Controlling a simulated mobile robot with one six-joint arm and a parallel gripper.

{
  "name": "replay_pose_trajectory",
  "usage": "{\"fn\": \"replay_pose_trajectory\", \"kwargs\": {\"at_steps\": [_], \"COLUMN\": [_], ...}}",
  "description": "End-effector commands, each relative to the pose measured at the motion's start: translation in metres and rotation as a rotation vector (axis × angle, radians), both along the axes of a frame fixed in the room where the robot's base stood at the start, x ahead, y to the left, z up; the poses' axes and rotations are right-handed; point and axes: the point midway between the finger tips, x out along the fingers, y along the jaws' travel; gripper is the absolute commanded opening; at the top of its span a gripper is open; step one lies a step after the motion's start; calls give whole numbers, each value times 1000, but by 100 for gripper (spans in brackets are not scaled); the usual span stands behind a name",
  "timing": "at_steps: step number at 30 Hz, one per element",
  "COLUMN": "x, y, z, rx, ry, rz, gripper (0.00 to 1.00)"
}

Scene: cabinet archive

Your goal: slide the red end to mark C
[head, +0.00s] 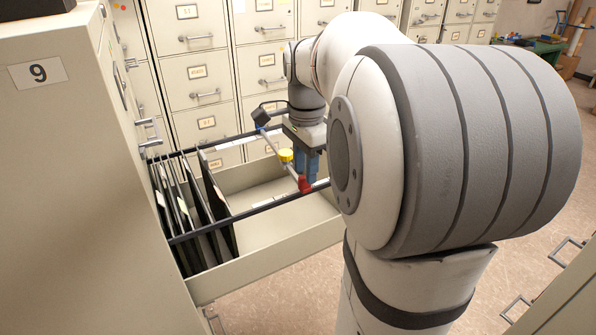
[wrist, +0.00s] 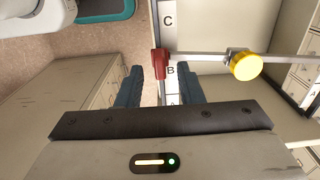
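The red end (head: 304,185) is a small red block at one end of a light bar lying across the open drawer. In the wrist view the red end (wrist: 160,62) sits beside a lettered strip, at its edge between mark C (wrist: 168,21) and mark B (wrist: 171,71), nearer B. Mark A shows partly above my gripper's body. A yellow knob (wrist: 245,66) sits on the bar, also visible in the head view (head: 286,155). My gripper (wrist: 160,70) is open, its blue fingers on either side of the strip and apart from the red end. The head view shows it (head: 308,165) just above the red end.
The open drawer (head: 270,262) holds several dark hanging folders (head: 195,215) at its left; its right part looks empty. Dark rails run along its sides. More cabinets (head: 185,30) line the back.

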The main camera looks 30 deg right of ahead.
Motion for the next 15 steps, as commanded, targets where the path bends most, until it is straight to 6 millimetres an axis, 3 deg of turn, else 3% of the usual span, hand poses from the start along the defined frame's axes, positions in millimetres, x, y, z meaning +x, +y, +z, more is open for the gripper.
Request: {"fn": "replay_pose_trajectory", "kwargs": {"at_steps": [6,15], "x": [0,0], "y": [0,0], "z": [-21,-23], "rx": [0,0], "ry": [0,-1], "rz": [1,1], "gripper": [34,33]}}
